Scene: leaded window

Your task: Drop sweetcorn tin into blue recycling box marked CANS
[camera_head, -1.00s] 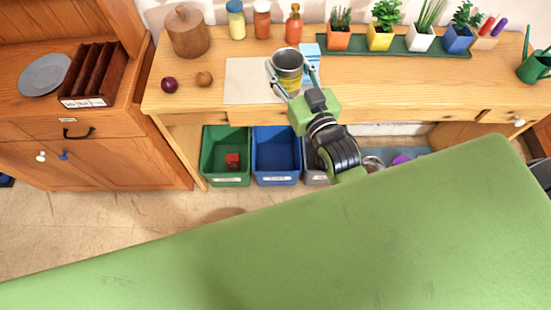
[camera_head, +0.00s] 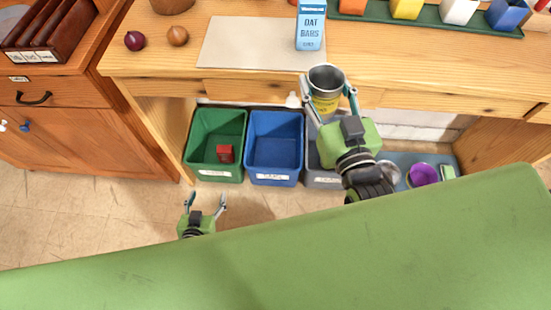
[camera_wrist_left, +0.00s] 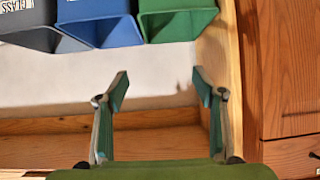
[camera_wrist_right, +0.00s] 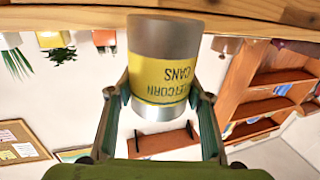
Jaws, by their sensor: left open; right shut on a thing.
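The sweetcorn tin (camera_head: 326,80) is an open metal tin with a yellow label. My right gripper (camera_head: 330,92) is shut on it and holds it upright in front of the bench edge, to the right of the blue box. The tin also shows in the right wrist view (camera_wrist_right: 165,70), its label upside down. The blue box (camera_head: 274,140) stands on the floor under the bench, between a green and a grey box; its front label is too small to read. My left gripper (camera_head: 205,204) is open and empty, low in front of the green box. It also shows in the left wrist view (camera_wrist_left: 160,95).
The green box (camera_head: 216,130) holds a red item (camera_head: 225,153). The grey box (camera_head: 322,178) is partly hidden by my right arm. A tray with a purple bowl (camera_head: 423,174) lies right.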

